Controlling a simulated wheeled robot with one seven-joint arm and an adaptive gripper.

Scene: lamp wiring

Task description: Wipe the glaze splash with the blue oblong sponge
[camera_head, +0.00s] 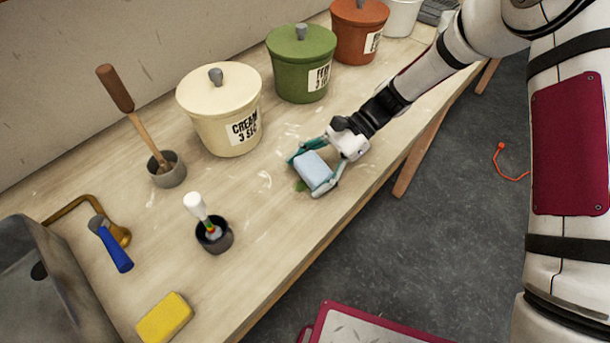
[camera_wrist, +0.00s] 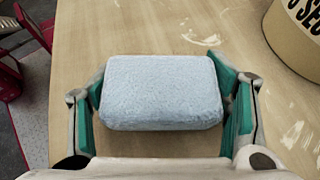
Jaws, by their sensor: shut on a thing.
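The blue oblong sponge (camera_head: 314,169) is held between the fingers of my gripper (camera_head: 316,171), low over the wooden table. In the wrist view the sponge (camera_wrist: 162,91) sits level between the two teal finger pads, one at each short end. My gripper (camera_wrist: 165,100) is shut on it. Part of the splash may be hidden under the sponge and fingers. Whether the sponge touches the table cannot be told.
A cream lidded pot (camera_head: 222,110), a green pot (camera_head: 301,62) and an orange pot (camera_head: 358,30) stand along the wall. A black cup with a brush (camera_head: 214,235), a grey cup with a handled tool (camera_head: 168,170) and a yellow sponge (camera_head: 164,318) are left. The table's front edge is near.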

